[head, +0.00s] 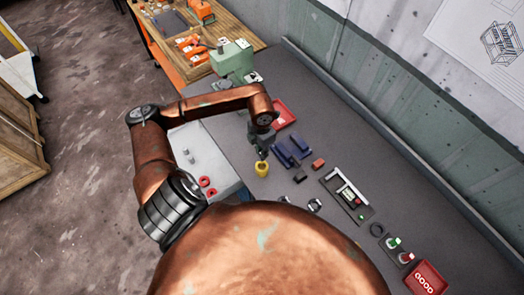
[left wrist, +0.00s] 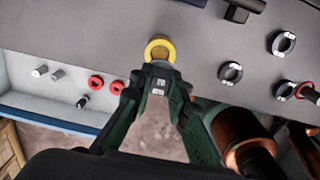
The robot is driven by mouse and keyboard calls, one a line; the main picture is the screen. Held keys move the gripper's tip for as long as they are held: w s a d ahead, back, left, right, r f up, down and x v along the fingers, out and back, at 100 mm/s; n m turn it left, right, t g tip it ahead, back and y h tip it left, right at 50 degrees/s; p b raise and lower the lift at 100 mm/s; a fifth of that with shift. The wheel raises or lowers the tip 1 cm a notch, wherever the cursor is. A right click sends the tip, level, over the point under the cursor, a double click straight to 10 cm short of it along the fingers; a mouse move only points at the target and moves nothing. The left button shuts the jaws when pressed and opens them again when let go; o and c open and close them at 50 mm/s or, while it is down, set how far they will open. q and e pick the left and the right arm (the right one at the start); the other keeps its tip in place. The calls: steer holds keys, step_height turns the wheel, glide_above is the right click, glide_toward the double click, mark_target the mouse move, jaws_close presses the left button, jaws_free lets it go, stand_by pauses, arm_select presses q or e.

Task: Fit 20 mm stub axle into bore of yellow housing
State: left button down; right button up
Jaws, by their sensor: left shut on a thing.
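The yellow housing (head: 262,169) is a small round cup with a bore facing up, near the table's left edge. In the left wrist view, it shows as a yellow ring (left wrist: 160,42) at my fingertips, with a dull brownish-yellow inside. My left gripper (head: 261,156) is shut at the housing's rim; its fingertips (left wrist: 156,66) overlap the near side of the ring. I cannot tell whether the housing touches the table. Two grey pegs (left wrist: 57,74), possibly stub axles, stand in the pale tray, with a darker one (left wrist: 82,101) nearby. My right gripper is out of view.
The pale tray (head: 218,160) also holds red rings (left wrist: 95,82). Dark collars (left wrist: 230,72) lie on the grey table (head: 300,110). Blue blocks (head: 287,155), a parts board (head: 338,183) and a red bin (head: 425,280) stand farther right. A green machine (head: 233,62) stands at the back.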

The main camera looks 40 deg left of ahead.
arm_select(q)
steer(key=shift+b, duration=0.35)
steer(key=shift+f+b, duration=0.8)
steer(key=shift+f, duration=0.15)
step_height(320, 180, down, 4)
steer(key=b, duration=0.3)
steer(key=shift+r, duration=0.2)
steer(key=shift+f, duration=0.15)
steer(key=shift+b, duration=0.35)
